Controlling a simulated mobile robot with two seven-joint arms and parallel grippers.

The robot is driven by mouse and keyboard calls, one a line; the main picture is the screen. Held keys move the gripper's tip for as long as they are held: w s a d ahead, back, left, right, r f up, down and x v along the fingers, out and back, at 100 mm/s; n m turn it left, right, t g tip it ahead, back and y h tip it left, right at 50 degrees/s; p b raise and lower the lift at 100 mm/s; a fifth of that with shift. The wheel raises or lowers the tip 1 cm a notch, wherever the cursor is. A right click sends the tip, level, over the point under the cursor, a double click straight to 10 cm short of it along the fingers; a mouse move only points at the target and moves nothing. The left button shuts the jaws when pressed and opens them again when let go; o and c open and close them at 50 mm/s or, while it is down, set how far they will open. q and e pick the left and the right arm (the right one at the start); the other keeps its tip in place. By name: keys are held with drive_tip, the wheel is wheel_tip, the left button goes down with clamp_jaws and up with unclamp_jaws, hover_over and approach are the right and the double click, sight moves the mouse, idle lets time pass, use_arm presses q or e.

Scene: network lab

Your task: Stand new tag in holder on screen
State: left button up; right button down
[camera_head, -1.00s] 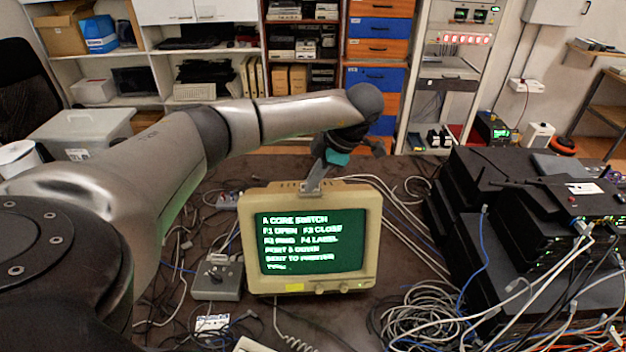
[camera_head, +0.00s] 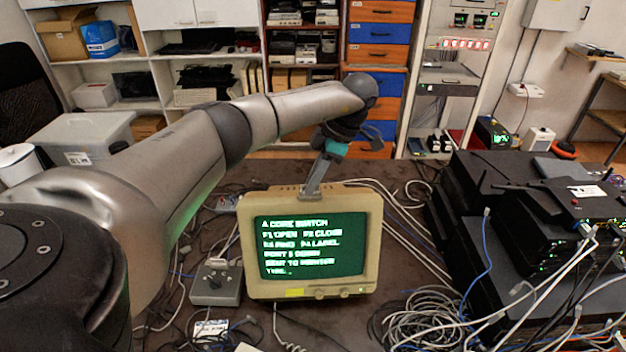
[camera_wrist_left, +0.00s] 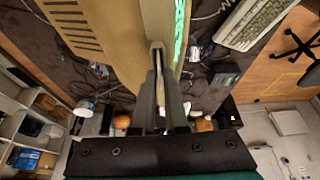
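A beige monitor (camera_head: 253,285) with green text on its screen (camera_head: 312,246) stands on the dark table. My left gripper (camera_head: 311,190) points down at the middle of its top edge. In the left wrist view, my left gripper's two narrow grey fingers (camera_wrist_left: 158,55) lie close together over the monitor's beige casing (camera_wrist_left: 105,35). A thin pale strip shows between them, but I cannot tell whether it is a tag or the surface behind. No holder or new tag can be made out clearly at the fingertips. My right gripper is out of view.
A grey box with a knob (camera_head: 217,283) stands left of the monitor. Cables cover much of the table, with a coil (camera_head: 425,318) at the front right. Black network devices (camera_head: 490,215) are stacked at the right.

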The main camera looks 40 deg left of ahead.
use_arm(q)
drive_tip(key=o, duration=0.4)
drive_tip(key=shift+c, duration=0.2)
drive_tip(key=p+v, duration=0.1)
drive_tip(key=v, duration=1.4)
drive_tip(key=shift+p, duration=0.4)
